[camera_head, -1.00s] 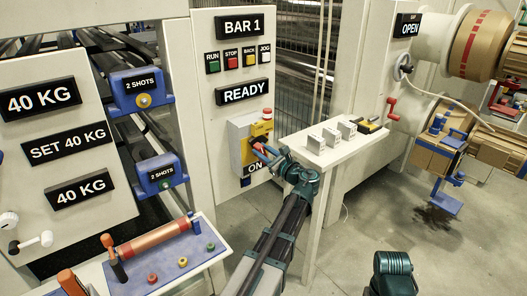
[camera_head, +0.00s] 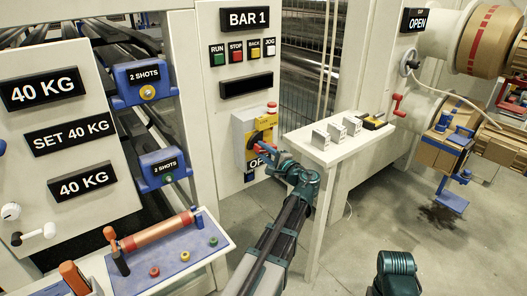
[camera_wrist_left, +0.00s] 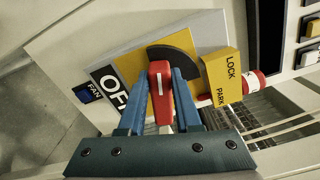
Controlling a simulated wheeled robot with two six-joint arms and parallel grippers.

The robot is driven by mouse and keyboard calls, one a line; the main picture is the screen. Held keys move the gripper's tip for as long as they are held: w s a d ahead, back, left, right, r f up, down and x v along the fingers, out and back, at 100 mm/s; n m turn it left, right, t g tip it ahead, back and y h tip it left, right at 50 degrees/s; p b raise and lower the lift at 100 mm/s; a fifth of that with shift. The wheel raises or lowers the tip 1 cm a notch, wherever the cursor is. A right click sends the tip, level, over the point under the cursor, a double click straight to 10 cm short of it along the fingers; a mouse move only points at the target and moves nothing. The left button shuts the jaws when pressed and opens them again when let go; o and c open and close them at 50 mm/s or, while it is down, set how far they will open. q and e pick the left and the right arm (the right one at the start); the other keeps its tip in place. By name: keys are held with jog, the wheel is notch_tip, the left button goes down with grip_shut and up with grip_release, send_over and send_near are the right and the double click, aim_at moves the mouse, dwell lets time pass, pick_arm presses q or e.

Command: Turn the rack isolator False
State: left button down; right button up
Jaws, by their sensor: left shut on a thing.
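The rack isolator (camera_head: 241,138) is a grey and yellow box on the white panel, with a red handle. In the left wrist view the red handle (camera_wrist_left: 160,80) has a white mark and sits between the two blue fingers of my left gripper (camera_wrist_left: 160,95), which is shut on it. A label beside it (camera_wrist_left: 110,90) reads "OF", partly hidden by the fingers. A yellow tab (camera_wrist_left: 222,78) reads LOCK and PARK. In the head view my left gripper (camera_head: 262,150) is at the isolator, partly covering its label. The right gripper's fingers are not visible.
The display (camera_head: 246,85) under the BAR 1 buttons is blank. A white shelf (camera_head: 318,153) with small grey blocks stands just right of my left arm. A blue tray with a roller (camera_head: 160,236) is at lower left. Open floor lies at right.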

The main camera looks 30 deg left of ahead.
pick_arm(q)
jog(key=shift+s+f+n+b, duration=0.1)
jog(key=shift+f+n+b, duration=0.1)
jog(key=shift+n, duration=0.5)
jog(key=shift+f+n+b, duration=0.1)
jog(key=shift+f+n, duration=0.05)
jog(key=shift+n, duration=0.55)
jog(key=c, duration=0.6)
grip_release()
jog(key=v, duration=1.4)
